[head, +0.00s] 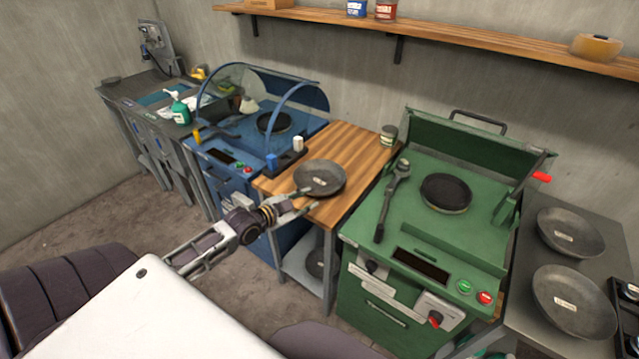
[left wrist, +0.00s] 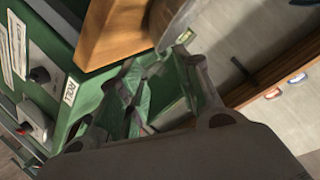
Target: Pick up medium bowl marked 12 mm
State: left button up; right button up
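A grey, dish-like bowl (head: 320,178) with a small white label sits on the wooden worktop between the blue and green machines. Two similar labelled bowls lie on the metal table at the right, one at the back (head: 570,232) and one in front (head: 573,302). The labels are too small to read. My left gripper (head: 308,198) is open at the near left edge of the worktop bowl, its fingers close around the rim. In the left wrist view the fingers (left wrist: 158,62) are apart, with a grey bowl edge (left wrist: 181,24) at their tips. Contact is unclear.
The green machine (head: 440,215) stands right of the wooden worktop (head: 352,140), with a dark wrench-like tool (head: 392,200) on it. The blue machine (head: 235,165) stands left. A jar (head: 388,135) is at the back of the worktop. A shelf (head: 450,38) runs above.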

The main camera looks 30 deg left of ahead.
pick_arm(q)
send_near(330, 191)
jog(key=shift+w+d+r, duration=0.25)
jog(key=shift+d+r, duration=0.25)
jog(key=shift+d, duration=0.15)
jog(key=shift+w+d+r, duration=0.2)
jog(key=shift+d+r, duration=0.3)
jog(key=shift+d, duration=0.1)
jog(key=shift+p+x, duration=0.45)
jog(key=shift+x, duration=2.15)
jog(key=shift+d, duration=0.1)
jog(key=shift+s, duration=0.1)
grip_shut()
